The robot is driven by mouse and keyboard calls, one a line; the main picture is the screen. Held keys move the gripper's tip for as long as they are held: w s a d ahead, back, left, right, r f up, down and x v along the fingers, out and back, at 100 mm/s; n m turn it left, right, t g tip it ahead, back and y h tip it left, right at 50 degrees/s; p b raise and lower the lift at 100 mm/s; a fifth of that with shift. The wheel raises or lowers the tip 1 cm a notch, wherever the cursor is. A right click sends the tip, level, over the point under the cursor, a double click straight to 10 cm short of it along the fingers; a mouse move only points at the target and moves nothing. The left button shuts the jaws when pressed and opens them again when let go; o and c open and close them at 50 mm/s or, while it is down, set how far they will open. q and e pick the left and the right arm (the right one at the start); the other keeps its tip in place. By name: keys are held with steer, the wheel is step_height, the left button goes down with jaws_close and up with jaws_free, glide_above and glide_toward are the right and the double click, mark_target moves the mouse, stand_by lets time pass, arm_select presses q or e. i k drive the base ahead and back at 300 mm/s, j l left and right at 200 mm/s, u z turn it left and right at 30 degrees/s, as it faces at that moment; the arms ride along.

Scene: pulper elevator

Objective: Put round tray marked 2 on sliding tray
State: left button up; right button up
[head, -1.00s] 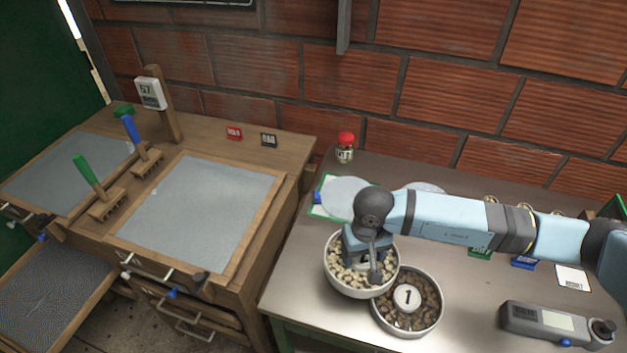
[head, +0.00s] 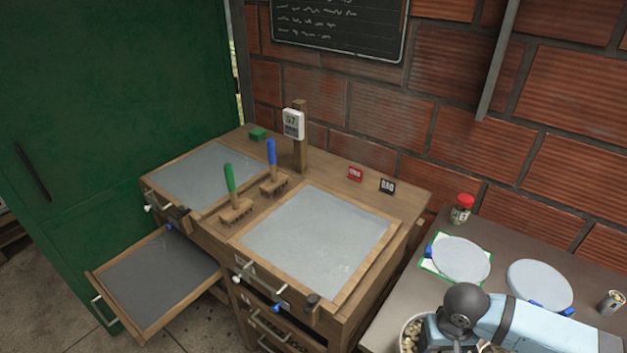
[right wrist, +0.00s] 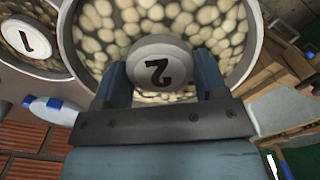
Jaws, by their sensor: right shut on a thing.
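The round tray marked 2 (right wrist: 215,35) is a pale, deep round pan of cream beans with a central knob marked 2. In the right wrist view, the fingers of my right gripper (right wrist: 160,82) are shut on that knob. In the head view the right gripper (head: 437,338) is at the bottom edge and hides most of the tray; I cannot tell whether the tray touches the table. The sliding tray (head: 150,285) is a wooden-framed, dark mesh tray pulled out low at the left of the wooden bench. It is empty. My left gripper is not in view.
The wooden bench (head: 385,285) stands between the metal table (head: 400,290) and the sliding tray. Green and blue handled rakes (head: 236,212) and a post with a meter (head: 293,123) rise from it. A round tray marked 1 (right wrist: 30,40) is beside tray 2. A red-capped jar (head: 461,208) is behind.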

mark_target(155, 291)
steer(key=j, duration=0.45)
steer(key=k+j, duration=0.1)
steer(key=j, duration=0.35)
steer(key=i+j+z, duration=0.1)
steer(key=j, duration=0.8)
steer(key=j+z, duration=0.1)
steer(key=j, duration=0.8)
steer(key=i+j, duration=0.1)
steer(key=j, duration=0.2)
steer(key=i+j, duration=0.15)
steer(key=i+j+z, duration=0.1)
steer(key=j, duration=0.3)
steer(key=i+j, duration=0.35)
steer(key=j, duration=0.3)
steer(key=i+j, duration=0.2)
steer(key=j+z, duration=0.05)
steer(key=j, duration=0.05)
